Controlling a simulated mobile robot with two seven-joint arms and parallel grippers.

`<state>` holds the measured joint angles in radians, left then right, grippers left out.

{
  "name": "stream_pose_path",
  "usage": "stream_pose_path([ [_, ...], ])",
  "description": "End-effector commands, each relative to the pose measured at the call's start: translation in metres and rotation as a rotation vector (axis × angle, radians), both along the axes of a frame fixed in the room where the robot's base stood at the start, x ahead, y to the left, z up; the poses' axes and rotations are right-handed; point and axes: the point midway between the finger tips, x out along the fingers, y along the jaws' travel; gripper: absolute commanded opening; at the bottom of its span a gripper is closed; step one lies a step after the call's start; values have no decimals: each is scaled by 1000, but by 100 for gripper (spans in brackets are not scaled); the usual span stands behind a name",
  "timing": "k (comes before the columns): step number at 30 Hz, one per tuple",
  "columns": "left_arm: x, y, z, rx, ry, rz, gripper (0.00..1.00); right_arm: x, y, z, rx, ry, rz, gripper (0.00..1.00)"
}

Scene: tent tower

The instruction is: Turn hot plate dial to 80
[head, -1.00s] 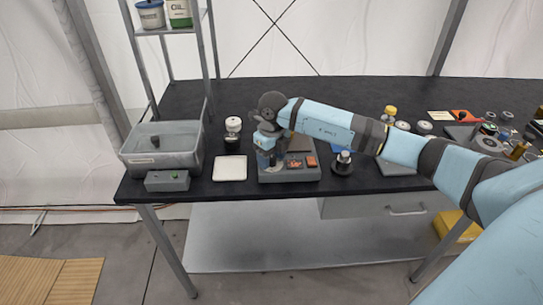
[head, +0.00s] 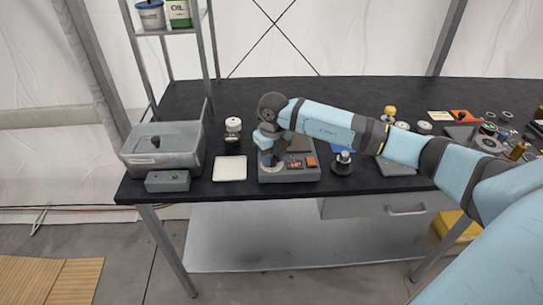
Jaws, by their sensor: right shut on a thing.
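The hot plate (head: 300,176) is a grey unit near the front edge of the black table, left of its middle. It has small orange-red display parts (head: 310,161) on its right half. A pale round dial (head: 274,167) shows in part at its left side. My right gripper (head: 270,161) points down over this dial and is shut on it. The gripper and wrist hide most of the dial, so I cannot read its setting. My left gripper is not in view.
A white square tray (head: 230,169) lies left of the hot plate. A dark stand with a metal knob (head: 342,165) is close on the right.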

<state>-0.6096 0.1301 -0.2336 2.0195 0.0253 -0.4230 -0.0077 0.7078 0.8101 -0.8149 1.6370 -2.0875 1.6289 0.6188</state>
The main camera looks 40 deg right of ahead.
Motion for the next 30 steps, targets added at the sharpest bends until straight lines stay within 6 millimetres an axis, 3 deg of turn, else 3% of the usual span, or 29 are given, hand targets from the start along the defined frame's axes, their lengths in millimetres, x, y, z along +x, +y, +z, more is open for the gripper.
stream_pose_path([
  [18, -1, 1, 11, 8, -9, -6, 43, 0, -1, 3, 1, -2, -567, 7],
  [30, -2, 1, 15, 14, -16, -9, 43, 0, -1, 2, 1, -2, -801, 7],
])
